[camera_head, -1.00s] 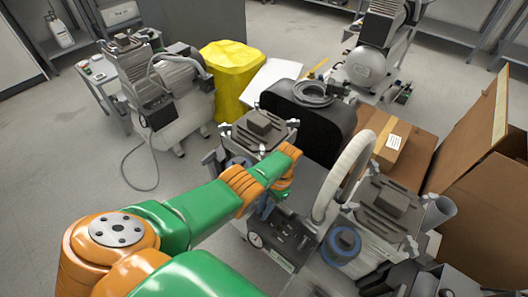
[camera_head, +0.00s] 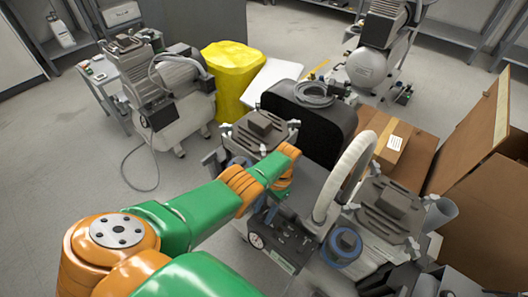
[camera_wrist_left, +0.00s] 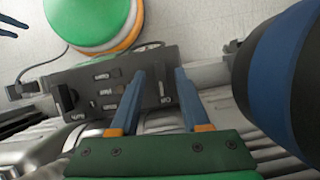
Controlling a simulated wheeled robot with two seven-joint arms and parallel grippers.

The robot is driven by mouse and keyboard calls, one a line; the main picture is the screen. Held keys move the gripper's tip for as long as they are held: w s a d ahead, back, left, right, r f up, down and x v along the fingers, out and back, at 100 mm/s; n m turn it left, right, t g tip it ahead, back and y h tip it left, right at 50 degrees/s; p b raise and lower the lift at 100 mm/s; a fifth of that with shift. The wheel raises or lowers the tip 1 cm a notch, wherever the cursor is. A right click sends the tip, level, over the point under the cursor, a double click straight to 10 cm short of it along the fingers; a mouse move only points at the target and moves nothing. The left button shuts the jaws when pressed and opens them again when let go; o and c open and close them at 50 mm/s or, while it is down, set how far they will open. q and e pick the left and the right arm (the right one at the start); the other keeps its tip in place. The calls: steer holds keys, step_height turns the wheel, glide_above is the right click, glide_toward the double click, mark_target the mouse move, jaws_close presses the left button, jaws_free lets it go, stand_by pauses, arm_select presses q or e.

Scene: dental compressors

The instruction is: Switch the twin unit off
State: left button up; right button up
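The twin unit (camera_head: 384,207) stands at the front right in the head view, with two motor heads and a pale curved hose. Its dark control panel (camera_head: 288,237) faces me. In the left wrist view the panel (camera_wrist_left: 88,88) carries several small labelled controls. My left gripper (camera_wrist_left: 160,72) reaches over the panel's right part, its two blue fingers apart with a gap between them. A small dark switch (camera_wrist_left: 163,97) shows in that gap. I cannot tell its position or whether a finger touches it.
Open cardboard boxes (camera_head: 487,190) stand at the right. A blue-black cylinder (camera_wrist_left: 285,75) is close beside the left fingers. Two dark prongs at the wrist view's upper left may be my right gripper.

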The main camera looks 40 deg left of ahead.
arm_select(q)
steer(key=p+v, duration=0.1)
steer(key=v, duration=0.6)
stand_by(0.3)
